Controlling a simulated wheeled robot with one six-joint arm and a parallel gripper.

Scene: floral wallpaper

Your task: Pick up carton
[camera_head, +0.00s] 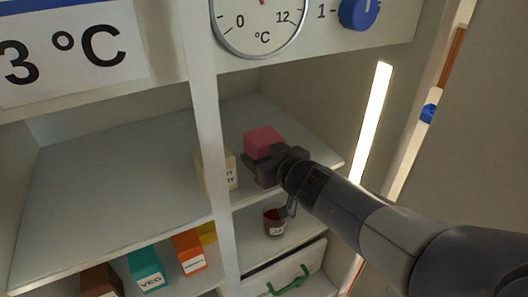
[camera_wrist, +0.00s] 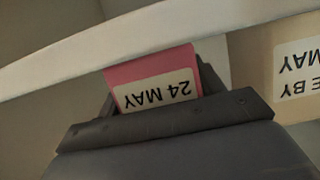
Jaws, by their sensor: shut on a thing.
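A pink carton (camera_head: 263,141) is on the upper shelf of the right-hand compartment in the head view. My gripper (camera_head: 272,165) is shut on this carton at its near side. In the wrist view the pink carton (camera_wrist: 150,72) sits between the dark fingers of my gripper (camera_wrist: 160,105), with a label reading "24 MAY" upside down. The fingers hide the carton's lower part, so I cannot tell whether it touches the shelf.
A beige carton (camera_head: 216,170) stands just left of my gripper, by the white upright post (camera_head: 208,110). A dark red jar (camera_head: 275,221) is on the shelf below. Several coloured boxes, one marked VEG (camera_head: 146,270), stand lower left. The upper left shelf (camera_head: 115,170) is bare.

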